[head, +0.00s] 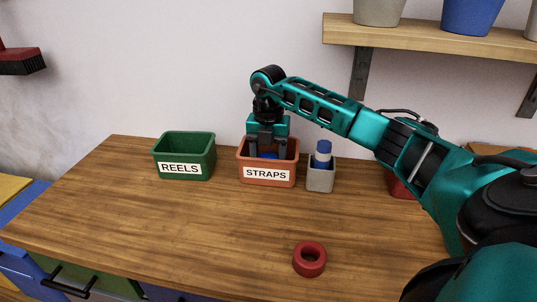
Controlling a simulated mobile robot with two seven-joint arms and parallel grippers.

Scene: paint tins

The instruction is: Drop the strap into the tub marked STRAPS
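The orange-red tub marked STRAPS (267,184) stands on the wooden worktop near the wall, in the middle of the head view. My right gripper (268,154) points straight down over this tub, its fingers spread apart and their tips at or just below the rim. A blue object (268,156), possibly the strap, shows low between the fingers, inside the tub; its lower part is hidden by the tub's front wall. I see no clear contact between it and the fingers. My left gripper is out of view.
A green tub marked REELS (184,170) stands to the left. A grey bin (320,180) holding a blue and white item (322,155) stands close on the right. A red tub (398,189) is partly behind my arm. A red ring (309,259) lies in front. The left worktop is clear.

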